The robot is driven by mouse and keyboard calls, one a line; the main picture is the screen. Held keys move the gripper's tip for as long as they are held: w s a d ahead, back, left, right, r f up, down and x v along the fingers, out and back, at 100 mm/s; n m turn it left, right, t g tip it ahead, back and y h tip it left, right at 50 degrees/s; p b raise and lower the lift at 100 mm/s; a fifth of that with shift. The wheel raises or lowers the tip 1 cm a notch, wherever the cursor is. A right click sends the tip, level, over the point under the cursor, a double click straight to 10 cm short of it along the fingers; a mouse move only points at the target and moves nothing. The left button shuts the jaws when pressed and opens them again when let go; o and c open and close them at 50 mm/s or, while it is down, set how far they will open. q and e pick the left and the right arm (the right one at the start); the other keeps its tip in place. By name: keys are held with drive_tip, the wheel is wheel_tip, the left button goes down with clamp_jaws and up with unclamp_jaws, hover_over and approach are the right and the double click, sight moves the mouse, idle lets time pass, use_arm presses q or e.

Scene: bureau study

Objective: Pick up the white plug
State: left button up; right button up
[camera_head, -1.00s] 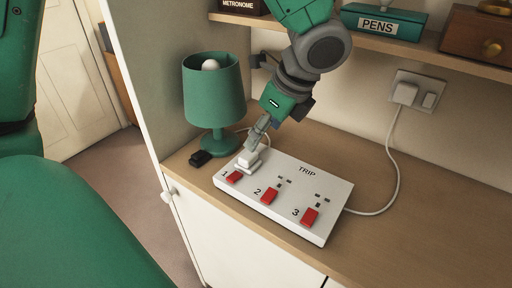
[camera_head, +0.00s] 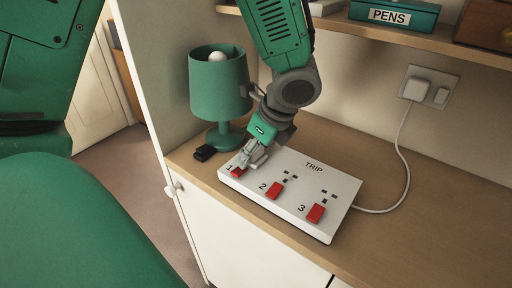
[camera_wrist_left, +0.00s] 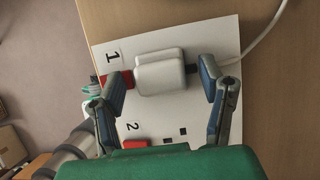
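The white plug (camera_wrist_left: 160,73) sits in socket 1 of the white trip strip (camera_head: 318,228), beside the label 1. In the left wrist view it lies between the two fingers of my left gripper (camera_wrist_left: 163,87), with a clear gap to the right finger and the left finger very close. The gripper is open around the plug. In the head view my left gripper (camera_head: 252,158) is low over the socket 1 end of the strip and mostly hides the plug. My right gripper is not in view.
A green lamp (camera_head: 219,85) stands just left of my left gripper, with a black block (camera_head: 205,153) by its base. Red switches 2 (camera_head: 274,190) and 3 (camera_head: 315,213) are on the strip. A cord runs to the wall socket (camera_head: 441,96). A shelf (camera_head: 360,31) is above.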

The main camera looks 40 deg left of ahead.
use_arm(q)
drive_tip(key=c, duration=1)
drive_tip(key=shift+a, duration=0.15)
wheel_tip(320, 180, up, 10)
drive_tip(key=p, duration=0.2)
drive_tip(key=shift+p, duration=0.35)
drive_tip(key=shift+r+p, duration=1.55)
drive_tip(key=shift+p, duration=0.6)
drive_tip(key=shift+a+r+p, duration=0.1)
drive_tip(key=shift+r+p, duration=1.7)
drive_tip(key=shift+p, duration=0.6)
